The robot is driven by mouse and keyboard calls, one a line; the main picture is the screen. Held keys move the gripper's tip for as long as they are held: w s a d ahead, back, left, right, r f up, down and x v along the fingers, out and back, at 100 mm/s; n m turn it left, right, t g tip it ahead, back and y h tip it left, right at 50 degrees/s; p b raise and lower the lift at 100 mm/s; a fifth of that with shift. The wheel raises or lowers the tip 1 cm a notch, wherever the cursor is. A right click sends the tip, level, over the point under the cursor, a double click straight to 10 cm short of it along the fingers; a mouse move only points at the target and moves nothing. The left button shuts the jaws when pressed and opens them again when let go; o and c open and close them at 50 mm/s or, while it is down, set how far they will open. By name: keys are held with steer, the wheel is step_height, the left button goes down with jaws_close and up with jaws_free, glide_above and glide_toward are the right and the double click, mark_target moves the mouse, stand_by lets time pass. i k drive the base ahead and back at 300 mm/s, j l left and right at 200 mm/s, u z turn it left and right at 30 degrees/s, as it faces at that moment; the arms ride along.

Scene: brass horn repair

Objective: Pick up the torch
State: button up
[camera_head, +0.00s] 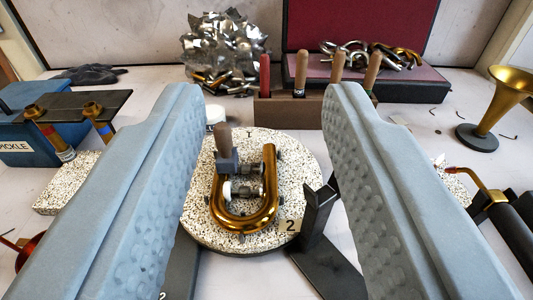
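The torch (515,226) appears to be the dark-bodied tool at the right edge, with a bent brass neck ending in a reddish tip that points left. Its far end is cut off by the picture edge. My gripper (265,100) is open, with its two grey, dimpled fingers spread wide and nothing between them in contact. The torch lies outside the fingers, to the right of the right finger and apart from it.
A round speckled board (285,150) holds a U-shaped brass tube (270,190) between the fingers. A black angled stand (318,215) stands beside it. A tool rack (290,112), brass horn (507,95) and blue pickle box (15,155) surround the bench.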

mark_target(516, 234)
steer(key=l+z, duration=0.1)
steer(key=z, duration=0.55)
steer(key=l+z, duration=0.15)
steer(key=z, duration=0.2)
steer(key=u, duration=1.3)
steer(key=z, duration=1.3)
